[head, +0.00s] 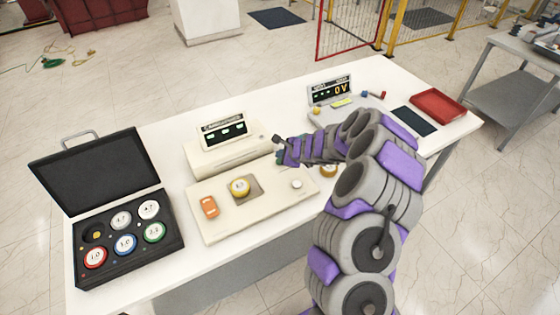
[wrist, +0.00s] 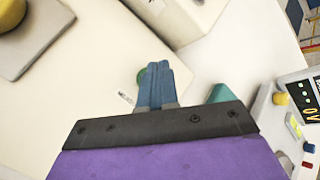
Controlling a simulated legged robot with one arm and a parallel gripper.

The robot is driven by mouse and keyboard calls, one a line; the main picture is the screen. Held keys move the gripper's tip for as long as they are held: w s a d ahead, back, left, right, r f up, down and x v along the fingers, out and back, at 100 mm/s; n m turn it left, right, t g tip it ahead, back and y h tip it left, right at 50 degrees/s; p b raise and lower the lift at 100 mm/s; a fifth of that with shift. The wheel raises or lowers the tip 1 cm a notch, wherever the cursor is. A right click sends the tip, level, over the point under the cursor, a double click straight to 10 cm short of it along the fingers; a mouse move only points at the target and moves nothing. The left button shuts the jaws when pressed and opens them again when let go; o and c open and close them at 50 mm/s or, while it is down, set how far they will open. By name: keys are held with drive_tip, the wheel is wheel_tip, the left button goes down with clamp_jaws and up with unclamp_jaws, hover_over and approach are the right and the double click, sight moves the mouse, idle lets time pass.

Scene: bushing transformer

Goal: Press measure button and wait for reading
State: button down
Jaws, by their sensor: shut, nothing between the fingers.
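My gripper (head: 279,143) is shut and empty, reaching over the cream measuring device (head: 218,212) on the white table. In the wrist view its blue fingers (wrist: 154,72) are closed together. A green button (wrist: 141,75) peeks out beside the fingertips, mostly hidden by them, with a small printed label near it. I cannot tell whether the fingers touch the button. In the head view the arm hides the button's area. The device's display (head: 223,131) shows small green readouts, too small to read.
An open black case (head: 122,262) with several coloured round pieces stands at the left. A second unit with a display (head: 330,91) reading 0V stands at the back right, near a red tray (head: 438,105) and a dark mat (head: 414,121). An orange block (head: 209,207) lies on the device.

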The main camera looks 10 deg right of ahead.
drive_tip(key=shift+f, duration=0.15)
drive_tip(key=shift+f+b, duration=0.2)
drive_tip(key=shift+b, duration=0.15)
drive_tip(key=shift+f+b, duration=0.4)
drive_tip(key=shift+f, duration=0.1)
idle(0.6)
idle(0.3)
drive_tip(key=shift+r+p, duration=0.8)
drive_tip(key=shift+r, duration=0.15)
wheel_tip(320, 180, up, 5)
drive_tip(key=p, duration=0.4)
drive_tip(key=shift+r, duration=0.1)
